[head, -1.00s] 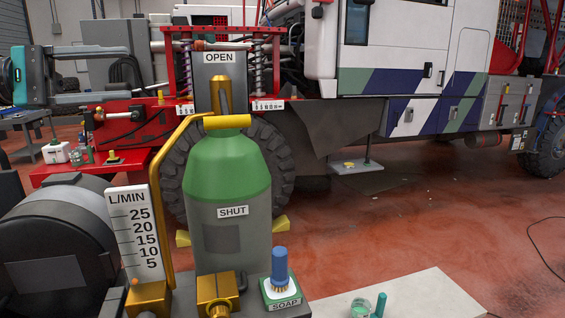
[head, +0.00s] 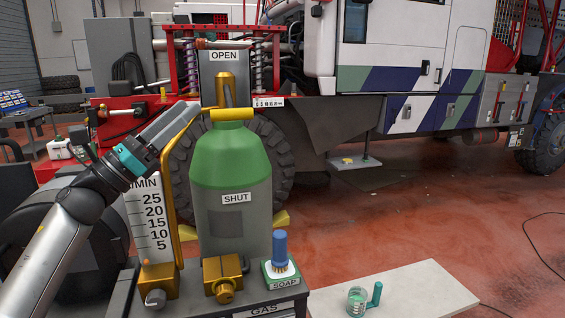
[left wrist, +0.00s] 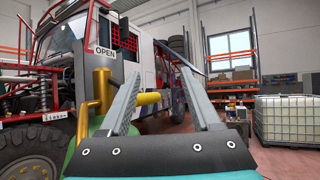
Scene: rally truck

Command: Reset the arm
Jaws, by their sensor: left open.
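My left gripper (head: 172,122) comes in from the left in the head view, in front of the flow scale and beside the yellow pipe at the top of the green and grey gas bottle (head: 232,165). In the left wrist view its two fingers (left wrist: 160,100) stand wide apart with nothing between them. A yellow valve handle (head: 231,114) sits on top of the bottle, and in the left wrist view the yellow handle (left wrist: 148,98) shows beyond the fingers. Whether the gripper touches the pipe cannot be told. My right gripper is not in view.
A cart marked GAS carries the bottle, a flow scale (head: 152,225), brass valves (head: 222,273) and a blue soap brush (head: 280,252). The truck (head: 420,60) stands behind. Red floor at right is open.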

